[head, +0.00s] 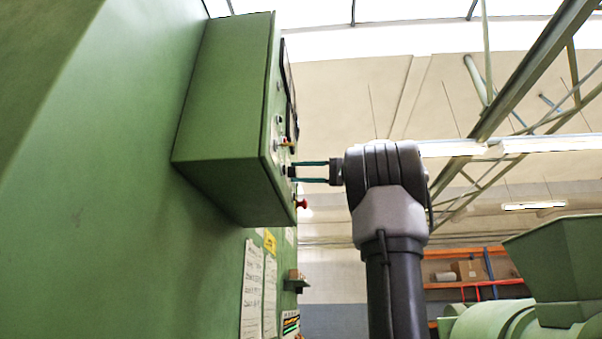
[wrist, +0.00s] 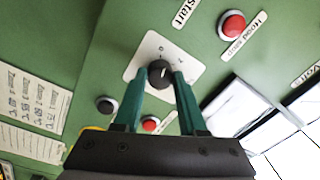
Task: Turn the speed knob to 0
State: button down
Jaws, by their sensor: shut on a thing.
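The speed knob (wrist: 160,73) is a small black round knob on a white plate (wrist: 133,68) on the green control panel (wrist: 110,45). A 0 shows on the plate beyond the knob; the other marks are too small to read surely. A short pale line on the knob points up and slightly right in the wrist view. My gripper (wrist: 158,80) is shut on the knob, one teal finger on each side. In the head view my gripper (head: 293,171) reaches level to the face of the green box (head: 222,110); the knob is mostly hidden there.
Red buttons (wrist: 232,24) (wrist: 151,123) and a black knob (wrist: 106,104) sit near the fingers. A screen (wrist: 237,106) is at right. In the head view a red knob (head: 302,203) juts out below my gripper. Open room lies right of the box.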

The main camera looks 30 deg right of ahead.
jog(key=shift+n, duration=1.3)
jog(key=shift+c, duration=2.3)
grip_release()
jog(key=v, duration=1.1)
jog(key=shift+w, duration=0.1)
